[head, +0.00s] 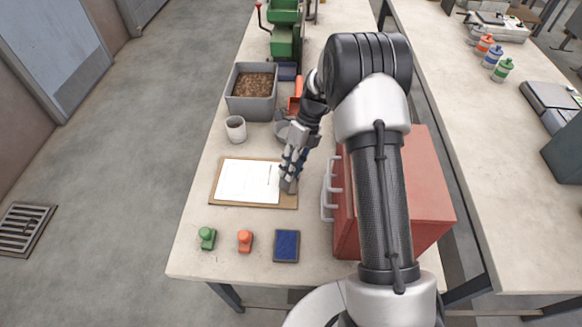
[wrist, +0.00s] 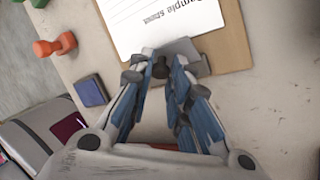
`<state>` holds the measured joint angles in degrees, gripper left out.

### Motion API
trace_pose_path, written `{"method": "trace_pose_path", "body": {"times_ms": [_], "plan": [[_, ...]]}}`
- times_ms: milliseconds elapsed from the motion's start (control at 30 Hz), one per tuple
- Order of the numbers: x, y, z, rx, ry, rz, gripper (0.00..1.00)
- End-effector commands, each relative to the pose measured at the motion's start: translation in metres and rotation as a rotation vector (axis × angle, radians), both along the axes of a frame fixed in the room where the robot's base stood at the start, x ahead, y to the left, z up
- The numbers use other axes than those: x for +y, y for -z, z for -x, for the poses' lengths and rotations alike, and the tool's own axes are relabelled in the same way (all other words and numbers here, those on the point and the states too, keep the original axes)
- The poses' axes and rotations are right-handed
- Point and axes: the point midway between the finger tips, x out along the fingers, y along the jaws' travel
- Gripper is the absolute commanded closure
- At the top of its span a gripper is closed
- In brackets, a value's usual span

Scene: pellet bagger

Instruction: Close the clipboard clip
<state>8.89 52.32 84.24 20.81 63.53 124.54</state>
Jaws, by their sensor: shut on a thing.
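The clipboard (head: 253,203) lies flat on the bench with a white sheet (head: 248,181) on it. In the wrist view the brown board (wrist: 235,45) shows with the printed sheet (wrist: 160,22). The metal clip (wrist: 190,55) sits at the board's edge, partly hidden by my fingers. My gripper (head: 289,183) is at the clipboard's right edge, over the clip. In the wrist view my gripper (wrist: 163,72) has its fingertips around a small dark part of the clip and is shut on it. I cannot tell whether the clip presses on the sheet.
Green (head: 207,238) and orange (head: 245,241) stamps and a blue ink pad (head: 286,246) lie in front of the clipboard. A white cup (head: 236,129) and a grey bin of pellets (head: 251,92) stand behind it. A red cabinet (head: 430,190) with handles stands close on the right.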

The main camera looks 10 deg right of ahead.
Motion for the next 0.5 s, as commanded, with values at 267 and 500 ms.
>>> {"method": "trace_pose_path", "body": {"times_ms": [267,500], "plan": [[0.007,-0.004,-0.002,0.03,-0.006,0.095,1.0],[0.016,-0.002,-0.005,0.084,-0.006,0.267,1.0]]}}
